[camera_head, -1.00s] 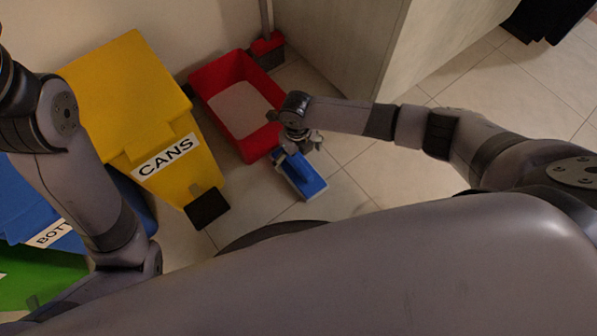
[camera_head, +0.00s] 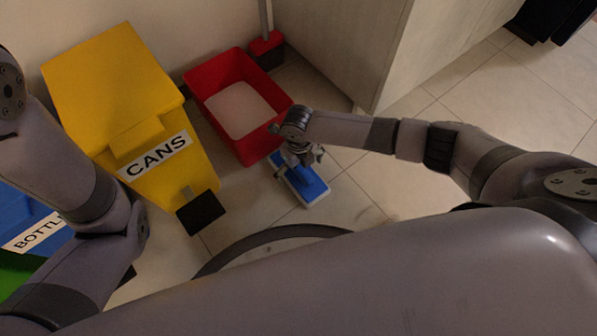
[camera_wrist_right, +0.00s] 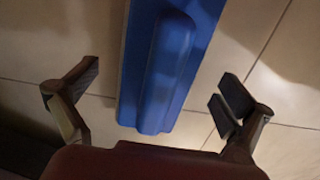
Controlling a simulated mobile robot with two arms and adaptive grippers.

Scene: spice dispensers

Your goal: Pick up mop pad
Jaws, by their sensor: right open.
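The mop pad (camera_head: 305,184) is a blue block with a pale underside, lying on the floor tiles in front of the red bin. In the right wrist view the blue pad (camera_wrist_right: 204,30) with its raised rounded ridge (camera_wrist_right: 167,72) lies between the fingers, apart from both. My right gripper (camera_head: 302,160) is over the pad's far end in the head view. Its fingers (camera_wrist_right: 155,90) are spread wide and hold nothing. My left arm is at the left of the head view, but its gripper is out of view.
A red bin (camera_head: 268,143) with pale contents stands just behind the pad. A yellow CANS bin (camera_head: 100,85) and a blue bottle bin (camera_head: 25,212) stand to the left. A cabinet (camera_head: 350,50) rises behind right.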

